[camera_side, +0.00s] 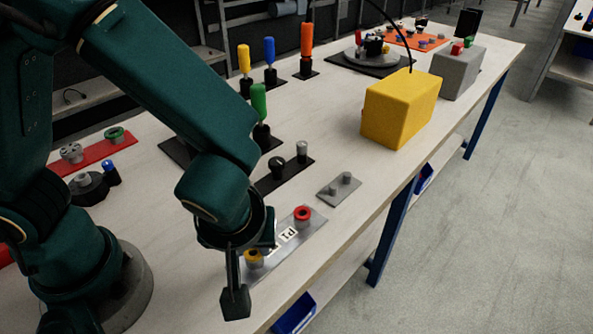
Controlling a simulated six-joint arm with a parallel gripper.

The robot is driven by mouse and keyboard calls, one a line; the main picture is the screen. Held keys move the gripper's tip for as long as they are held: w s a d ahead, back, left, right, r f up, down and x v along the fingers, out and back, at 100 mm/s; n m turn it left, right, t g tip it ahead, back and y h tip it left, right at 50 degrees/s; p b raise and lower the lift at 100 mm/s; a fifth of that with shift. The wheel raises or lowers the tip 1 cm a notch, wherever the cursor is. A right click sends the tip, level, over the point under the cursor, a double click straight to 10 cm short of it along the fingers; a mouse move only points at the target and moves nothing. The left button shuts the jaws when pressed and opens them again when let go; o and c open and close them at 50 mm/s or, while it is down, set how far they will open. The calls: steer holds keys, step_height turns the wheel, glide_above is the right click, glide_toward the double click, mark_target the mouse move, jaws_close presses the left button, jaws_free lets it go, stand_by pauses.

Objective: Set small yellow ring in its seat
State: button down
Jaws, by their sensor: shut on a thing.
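The small yellow ring (253,256) is at the near left end of a silver plate (314,230) with a white label. My gripper (249,271) points down over this end of the plate. One dark finger is in front of the ring and to its left, the other is behind it and to its right. The gripper is shut on the yellow ring. The ring looks level, at or just above the plate; I cannot tell whether it is fully seated. A red ring (302,213) sits on the same plate, farther back.
A small grey plate with pegs (339,189) lies behind the silver plate. A yellow block (400,108) stands farther back. A dark holder (284,176) with cylinders and several coloured-handled tools (260,102) stand behind my arm. The table's front edge is close to the silver plate.

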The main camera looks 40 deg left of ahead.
steer(key=shift+f, duration=0.1)
stand_by(0.7)
steer(key=c, duration=0.9)
jaws_free()
steer(key=o, duration=0.5)
steer(key=shift+o, duration=0.2)
steer(key=shift+v, duration=2.6)
